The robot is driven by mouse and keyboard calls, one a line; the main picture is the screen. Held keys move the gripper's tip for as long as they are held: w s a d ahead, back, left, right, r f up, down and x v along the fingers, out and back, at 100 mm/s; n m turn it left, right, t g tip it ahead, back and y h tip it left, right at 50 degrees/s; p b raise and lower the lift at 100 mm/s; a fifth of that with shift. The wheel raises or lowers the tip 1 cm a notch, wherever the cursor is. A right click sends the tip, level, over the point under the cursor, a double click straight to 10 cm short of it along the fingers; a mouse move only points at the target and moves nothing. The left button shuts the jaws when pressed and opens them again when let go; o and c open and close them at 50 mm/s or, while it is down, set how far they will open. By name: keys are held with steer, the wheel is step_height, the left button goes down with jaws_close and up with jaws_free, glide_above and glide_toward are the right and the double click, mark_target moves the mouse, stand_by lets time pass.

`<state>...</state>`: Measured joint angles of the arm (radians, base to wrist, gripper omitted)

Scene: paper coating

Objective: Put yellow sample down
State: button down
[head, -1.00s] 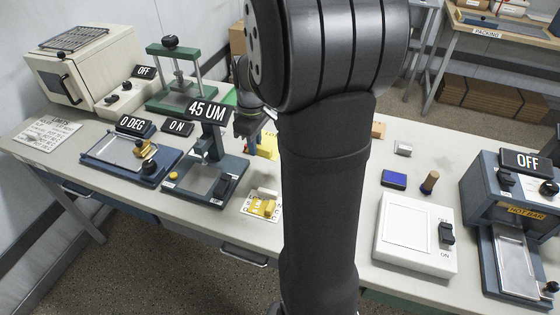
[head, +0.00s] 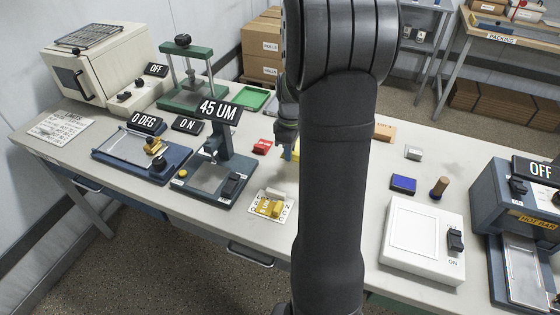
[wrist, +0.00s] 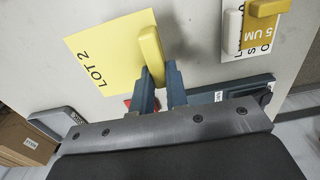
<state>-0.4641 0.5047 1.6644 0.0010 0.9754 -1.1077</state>
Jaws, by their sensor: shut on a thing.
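The yellow sample (wrist: 105,60) is a flat yellow sheet marked "LOT 2" with a raised yellow tab (wrist: 151,50) at one edge. My gripper (wrist: 159,75) is shut on this tab in the wrist view, with one blue-grey finger on each side. The sheet extends to the left of the fingers, over the pale bench; I cannot tell whether it touches the top. In the head view my gripper (head: 287,137) is largely behind my arm. Only a sliver of the yellow sample (head: 295,150) shows there.
A red block (head: 262,146) and a blue-based gauge (head: 210,185) reading "45 UM" stand to the left. A white card (head: 258,212) with yellow pieces lies in front. A green tray (head: 252,99) is behind. A white light box (head: 405,274) and blue block (head: 403,183) are to the right.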

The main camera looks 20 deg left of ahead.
mark_target(279, 169)
steer(key=a+f, duration=0.2)
steer(key=a, duration=0.1)
steer(key=shift+a, duration=0.15)
steer(key=shift+f, duration=2)
steer(key=c, duration=1.4)
jaws_free()
steer(key=shift+f, duration=0.15)
steer(key=shift+c, duration=0.2)
step_height(279, 169, up, 12)
